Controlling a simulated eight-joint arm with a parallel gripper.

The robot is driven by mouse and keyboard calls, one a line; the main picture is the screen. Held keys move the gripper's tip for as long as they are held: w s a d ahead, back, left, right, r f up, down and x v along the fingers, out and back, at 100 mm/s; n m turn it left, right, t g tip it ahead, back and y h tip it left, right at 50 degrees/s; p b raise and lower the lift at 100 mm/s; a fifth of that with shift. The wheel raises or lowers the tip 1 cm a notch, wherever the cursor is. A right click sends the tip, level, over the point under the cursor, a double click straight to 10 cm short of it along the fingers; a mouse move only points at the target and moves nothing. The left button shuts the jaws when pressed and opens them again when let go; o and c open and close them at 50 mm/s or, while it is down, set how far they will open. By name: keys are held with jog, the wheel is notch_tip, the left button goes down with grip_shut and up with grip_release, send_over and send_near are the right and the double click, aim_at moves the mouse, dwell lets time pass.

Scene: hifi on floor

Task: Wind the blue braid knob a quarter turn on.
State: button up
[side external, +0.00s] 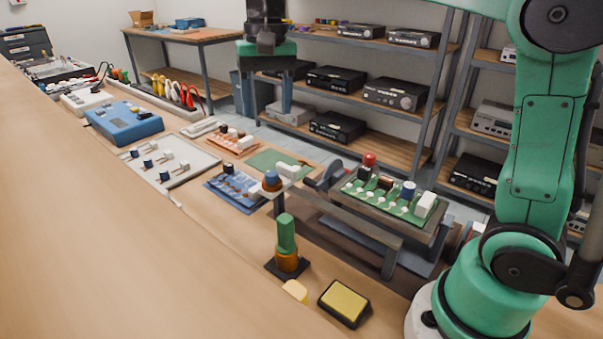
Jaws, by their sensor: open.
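A small blue knob (272,177) with a copper-coloured ring under it sits on top of a dark post (279,206), beside a white block (288,171). I take it to be the blue braid knob; any marking that shows its turn is too small to read. My gripper (268,108) hangs pointing down, well above the knob and apart from it. Its fingers are spread with nothing seen between them.
A green circuit board (388,199) in a raised holder stands right of the knob. A green-and-orange upright piece (286,245) and a yellow sponge in a black tray (344,303) stand in front. A blue board (236,187) lies left. The bench's left front is bare.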

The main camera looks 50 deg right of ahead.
notch_tip(320, 180, up, 8)
dwell(0.4)
dwell(0.3)
jog(key=s+f+n+t, duration=0.3)
jog(key=s+f, duration=0.1)
jog(key=f, duration=0.4)
jog(key=s+f+n+t, duration=0.3)
jog(key=s+f+t, duration=0.1)
jog(key=f, duration=0.5)
jog(key=shift+s+a+f+n, duration=0.25)
jog(key=shift+s+a+n, duration=0.2)
jog(key=shift+s, duration=0.15)
